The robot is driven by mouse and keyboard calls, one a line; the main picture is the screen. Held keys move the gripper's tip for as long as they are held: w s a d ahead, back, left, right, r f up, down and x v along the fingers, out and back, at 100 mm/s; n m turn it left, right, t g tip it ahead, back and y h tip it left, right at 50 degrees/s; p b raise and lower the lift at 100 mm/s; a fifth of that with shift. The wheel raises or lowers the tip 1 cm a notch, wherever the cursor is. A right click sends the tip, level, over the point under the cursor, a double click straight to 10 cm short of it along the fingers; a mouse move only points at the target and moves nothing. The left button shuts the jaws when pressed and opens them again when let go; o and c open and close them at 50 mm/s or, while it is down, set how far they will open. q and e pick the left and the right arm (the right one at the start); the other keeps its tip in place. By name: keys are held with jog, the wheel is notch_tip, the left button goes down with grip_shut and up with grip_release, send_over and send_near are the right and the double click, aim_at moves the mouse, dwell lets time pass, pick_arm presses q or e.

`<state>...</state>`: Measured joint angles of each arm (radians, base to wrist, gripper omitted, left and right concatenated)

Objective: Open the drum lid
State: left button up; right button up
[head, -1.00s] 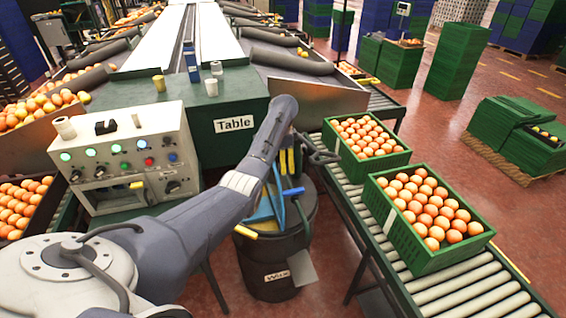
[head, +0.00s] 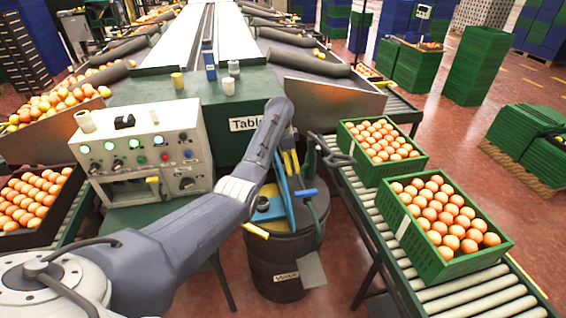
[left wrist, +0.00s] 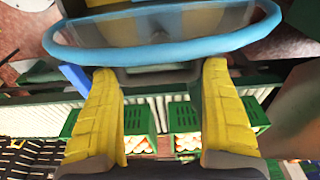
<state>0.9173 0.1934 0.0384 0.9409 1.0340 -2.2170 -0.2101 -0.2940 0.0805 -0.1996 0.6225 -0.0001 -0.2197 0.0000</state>
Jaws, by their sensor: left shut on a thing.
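The dark drum (head: 276,266) with a white label stands between the green table and the roller conveyor. My left gripper (head: 288,165), with yellow fingers, points down at the drum's top. It also shows in the left wrist view (left wrist: 162,80), shut on a blue-rimmed piece (left wrist: 150,53) with a grey middle. Blue parts (head: 270,209) show at the drum's top beside the fingers. My arm and gripper hide part of the top, so I cannot tell how far the lid is raised. My right gripper is not in view.
Two green crates of oranges (head: 409,238) (head: 351,141) stand on the roller conveyor (head: 438,298) right of the drum. A control box (head: 150,190) and green table (head: 150,95) are on the left and behind.

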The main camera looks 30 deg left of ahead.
pick_arm(q)
jog(key=o, duration=1.4)
jog(key=shift+a+f, duration=0.25)
jog(key=shift+f, duration=0.1)
jog(key=shift+o, duration=0.2)
jog(key=shift+d+r, duration=0.1)
jog(key=shift+r, duration=0.45)
notch_tip(320, 180, up, 11)
jog(key=s+a, duration=0.1)
jog(key=shift+s+a, duration=0.15)
jog(key=shift+a, duration=0.1)
